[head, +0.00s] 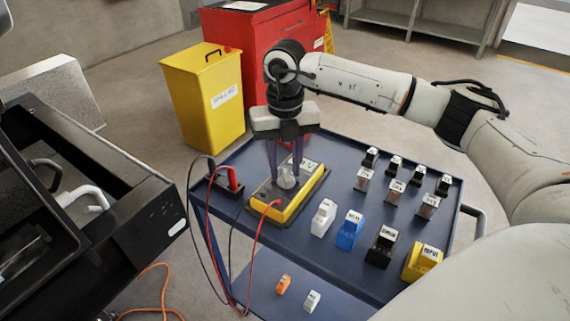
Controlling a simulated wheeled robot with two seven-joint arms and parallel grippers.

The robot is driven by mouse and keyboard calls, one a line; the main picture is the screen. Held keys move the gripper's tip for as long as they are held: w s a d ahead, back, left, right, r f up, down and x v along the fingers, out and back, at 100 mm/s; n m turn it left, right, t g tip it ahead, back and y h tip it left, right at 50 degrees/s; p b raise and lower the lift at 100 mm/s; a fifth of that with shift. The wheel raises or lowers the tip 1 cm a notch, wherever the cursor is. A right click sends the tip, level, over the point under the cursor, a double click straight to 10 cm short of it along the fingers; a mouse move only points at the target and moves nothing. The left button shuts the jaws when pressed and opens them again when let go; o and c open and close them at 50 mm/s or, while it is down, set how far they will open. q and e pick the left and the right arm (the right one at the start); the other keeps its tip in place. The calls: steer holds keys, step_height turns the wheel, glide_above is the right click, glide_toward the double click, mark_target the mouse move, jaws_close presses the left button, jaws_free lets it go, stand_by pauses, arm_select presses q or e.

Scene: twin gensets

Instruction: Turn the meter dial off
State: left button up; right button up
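The yellow and grey meter (264,210) lies on the blue cart top, with a lit display (309,164) at its far end. Its pale round dial (287,182) shows between the fingers of my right gripper (285,176). That gripper points straight down over the meter, its two dark fingers apart, one on either side of the dial. I cannot tell whether the fingers touch it. The dial's pointer setting is too small to read. My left gripper is not in view.
Red and black leads run from the meter and a nearby dark block with a red plug (232,180). Several labelled blocks, such as a blue one (350,230), stand right of the meter on the cart (310,255). A yellow bin (205,105) and red cabinet (262,45) stand behind.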

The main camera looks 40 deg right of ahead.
steer(key=shift+c, duration=0.2)
jaws_close()
steer(key=shift+n, duration=0.4)
steer(key=n, duration=0.3)
steer(key=shift+w+a, duration=0.1)
steer(key=shift+a, duration=0.1)
steer(key=n, duration=0.3)
steer(key=n+b, duration=0.1)
steer(key=n, duration=0.1)
steer(key=shift+a, duration=0.25)
steer(key=shift+r+n, duration=0.1)
steer(key=shift+n, duration=0.2)
steer(key=shift+o, duration=0.2)
jaws_free()
